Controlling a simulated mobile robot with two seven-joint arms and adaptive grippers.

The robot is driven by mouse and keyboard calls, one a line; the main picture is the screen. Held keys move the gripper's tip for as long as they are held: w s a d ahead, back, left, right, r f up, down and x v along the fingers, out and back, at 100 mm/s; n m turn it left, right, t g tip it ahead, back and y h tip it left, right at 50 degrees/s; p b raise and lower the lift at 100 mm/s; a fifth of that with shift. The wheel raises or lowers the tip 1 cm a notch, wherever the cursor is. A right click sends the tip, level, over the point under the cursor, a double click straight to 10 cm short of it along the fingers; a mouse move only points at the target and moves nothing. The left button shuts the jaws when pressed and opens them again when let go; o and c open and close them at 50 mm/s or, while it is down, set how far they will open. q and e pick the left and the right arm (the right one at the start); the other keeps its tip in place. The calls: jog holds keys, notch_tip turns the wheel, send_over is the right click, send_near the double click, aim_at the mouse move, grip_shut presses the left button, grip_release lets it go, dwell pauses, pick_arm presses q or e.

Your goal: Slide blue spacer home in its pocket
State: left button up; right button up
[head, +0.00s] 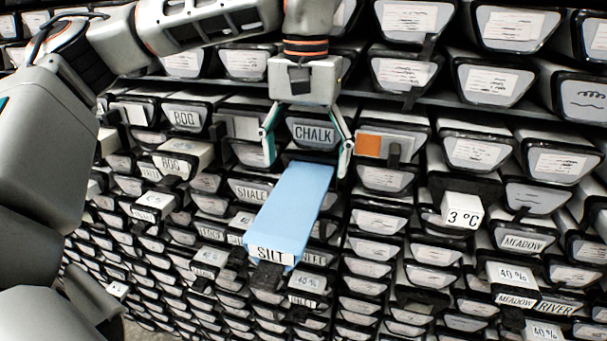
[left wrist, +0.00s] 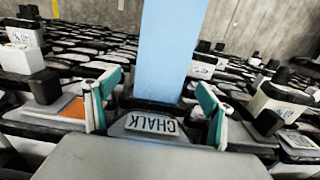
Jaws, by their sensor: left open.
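The blue spacer (head: 290,208) is a long light-blue block with a SILT label on its near end. It juts out from the wall of liners below the CHALK label. In the left wrist view the blue spacer (left wrist: 168,45) rises upright beyond the gripper. My left gripper (head: 307,160) is open, its teal-padded fingers spread either side of the CHALK label (head: 313,133), close to the spacer's upper end. The left gripper (left wrist: 153,98) also shows open and empty in the wrist view. The spacer's pocket is hidden. My right gripper is not in view.
Rows of black-framed liners with white labels fill the wall. An orange-marked grey block (head: 385,147) sits just right of the gripper. White blocks such as the 3 °C one (head: 462,211) and BOG one (head: 183,160) stick out nearby, along with dark knobs.

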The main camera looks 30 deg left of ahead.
pick_arm(q)
notch_tip(320, 180, up, 8)
jog(key=shift+w, duration=0.15)
dwell(0.3)
